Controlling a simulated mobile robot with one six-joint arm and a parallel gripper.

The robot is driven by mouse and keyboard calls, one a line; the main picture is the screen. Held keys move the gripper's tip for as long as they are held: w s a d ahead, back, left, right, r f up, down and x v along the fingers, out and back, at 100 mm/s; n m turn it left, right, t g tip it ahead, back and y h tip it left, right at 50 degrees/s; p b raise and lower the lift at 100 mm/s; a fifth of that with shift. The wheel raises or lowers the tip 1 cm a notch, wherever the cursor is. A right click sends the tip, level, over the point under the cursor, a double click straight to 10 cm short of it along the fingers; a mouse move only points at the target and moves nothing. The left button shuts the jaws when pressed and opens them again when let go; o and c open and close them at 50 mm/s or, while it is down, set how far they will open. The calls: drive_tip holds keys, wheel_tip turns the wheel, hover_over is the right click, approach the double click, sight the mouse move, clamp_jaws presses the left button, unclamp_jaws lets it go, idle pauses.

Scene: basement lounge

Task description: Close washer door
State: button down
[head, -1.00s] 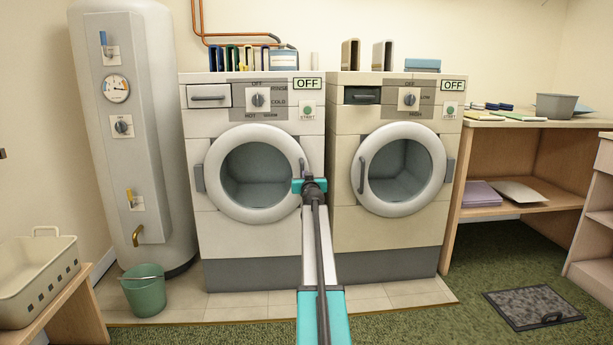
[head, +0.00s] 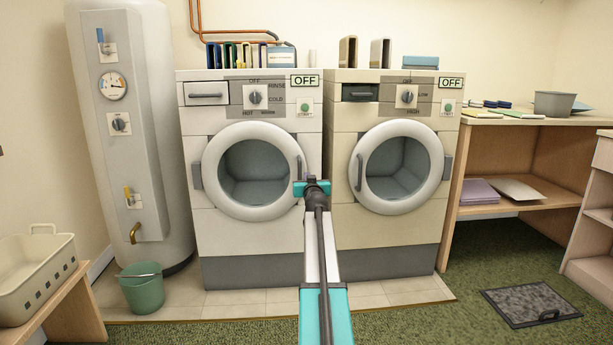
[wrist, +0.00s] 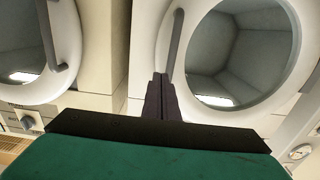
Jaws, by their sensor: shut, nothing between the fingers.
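The washer (head: 195,132) is the left white machine, marked RINSE, COLD and HOT, with a lit OFF sign. Its round door (head: 218,204) looks flush with the front, though a small gap cannot be ruled out. The door handle (head: 300,168) is on its right side. My gripper (head: 313,184) is shut and empty, in front of the door's right edge near the handle's lower end. The wrist view is upside down; there the closed fingertips (wrist: 161,78) are close to the washer handle (wrist: 175,42). Contact cannot be told.
A cream dryer (head: 335,150) stands right of the washer, its door (head: 437,172) apparently shut. A water heater (head: 175,100) and green bucket (head: 142,292) are at left. A wooden shelf unit (head: 500,122) is at right.

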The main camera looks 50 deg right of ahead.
drive_tip(key=s+d+v, duration=0.1)
drive_tip(key=v, duration=0.6)
drive_tip(key=shift+s+a+p, duration=0.2)
drive_tip(key=shift+p, duration=0.2)
idle(0.4)
